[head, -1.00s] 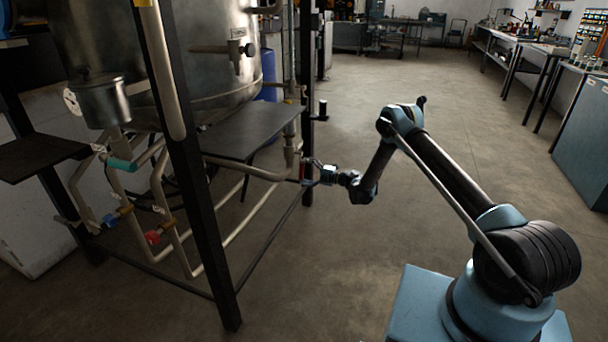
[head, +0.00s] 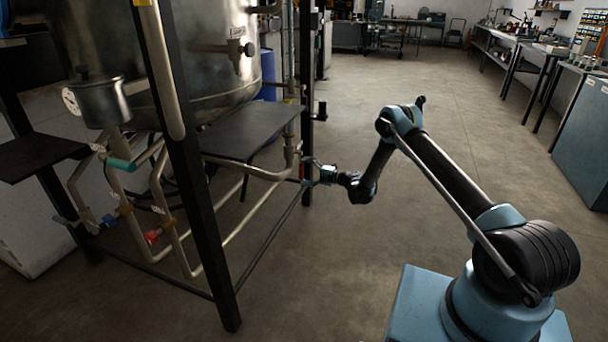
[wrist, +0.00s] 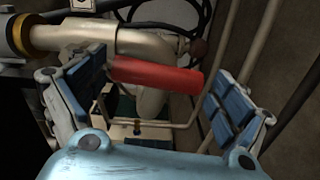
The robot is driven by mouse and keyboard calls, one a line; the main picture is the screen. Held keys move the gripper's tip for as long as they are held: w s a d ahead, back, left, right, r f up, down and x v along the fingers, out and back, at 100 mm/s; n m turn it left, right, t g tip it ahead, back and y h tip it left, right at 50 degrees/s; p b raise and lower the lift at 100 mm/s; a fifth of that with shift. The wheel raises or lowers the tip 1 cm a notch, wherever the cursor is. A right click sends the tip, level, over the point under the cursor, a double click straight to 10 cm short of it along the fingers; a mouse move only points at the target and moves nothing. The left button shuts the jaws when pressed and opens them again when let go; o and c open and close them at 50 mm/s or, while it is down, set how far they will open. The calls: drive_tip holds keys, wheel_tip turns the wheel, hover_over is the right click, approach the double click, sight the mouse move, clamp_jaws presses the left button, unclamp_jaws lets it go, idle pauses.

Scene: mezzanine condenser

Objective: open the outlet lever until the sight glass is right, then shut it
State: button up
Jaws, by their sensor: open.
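A red lever handle (wrist: 155,77) lies across the space between my gripper's fingers in the wrist view, nearly level and tilted slightly. My gripper (wrist: 158,98) is open, with one blue-padded finger on each side of the handle and gaps visible at both ends. In the head view my gripper (head: 318,172) is at the frame's right post, by the end of the pipe under the dark shelf. The red handle is mostly hidden there. I cannot make out a sight glass for certain.
A dark shelf (head: 243,130) sits just above and left of my gripper. A black frame post (head: 307,110) stands beside it. A pale pipe (wrist: 105,38) with a brass fitting (wrist: 18,35) runs close behind the handle. Open floor (head: 420,110) lies to the right.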

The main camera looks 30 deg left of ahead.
drive_tip(key=shift+d, duration=0.1)
drive_tip(key=w+d, duration=0.1)
drive_tip(key=d, duration=1)
drive_tip(key=shift+d, duration=0.4)
